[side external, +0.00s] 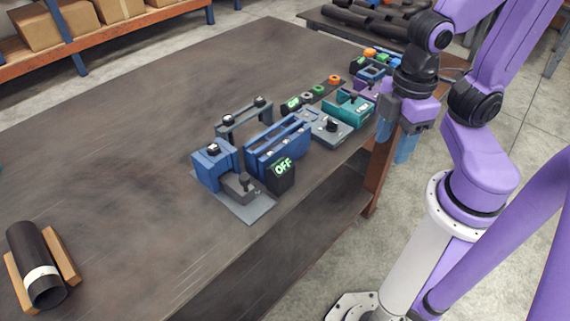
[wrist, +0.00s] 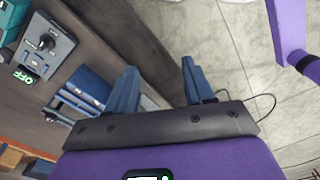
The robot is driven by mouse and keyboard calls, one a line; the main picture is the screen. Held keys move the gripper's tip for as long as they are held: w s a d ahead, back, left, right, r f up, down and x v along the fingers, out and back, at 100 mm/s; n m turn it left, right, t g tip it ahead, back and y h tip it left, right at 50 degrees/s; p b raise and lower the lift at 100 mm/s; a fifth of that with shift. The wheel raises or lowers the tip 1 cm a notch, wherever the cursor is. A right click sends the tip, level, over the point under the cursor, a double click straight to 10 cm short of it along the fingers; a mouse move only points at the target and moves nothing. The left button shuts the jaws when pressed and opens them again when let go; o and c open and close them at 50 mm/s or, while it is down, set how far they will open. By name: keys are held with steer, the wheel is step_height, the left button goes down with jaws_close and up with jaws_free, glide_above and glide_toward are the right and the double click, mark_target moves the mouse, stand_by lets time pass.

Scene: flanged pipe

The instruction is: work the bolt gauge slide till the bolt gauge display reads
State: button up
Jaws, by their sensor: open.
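No label marks the bolt gauge, so I cannot tell for certain which fixture it is. A blue slotted fixture (side external: 277,143) near the front edge of the bench has a black display (side external: 282,172) beside it, reading OFF in green.
A teal fixture (side external: 349,108) and several coloured buttons stand farther along the bench. A grey-blue handle bar (side external: 244,120) rises behind the blue fixture. A black pipe (side external: 42,262) lies in a wooden cradle at lower left. The bench's left and middle are clear.

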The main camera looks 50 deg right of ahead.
step_height(320, 180, up, 6)
steer(key=m, duration=1)
glide_above(243, 176)
step_height(243, 176, down, 17)
steer(key=shift+r, duration=0.1)
steer(key=shift+c, duration=0.3)
jaws_close()
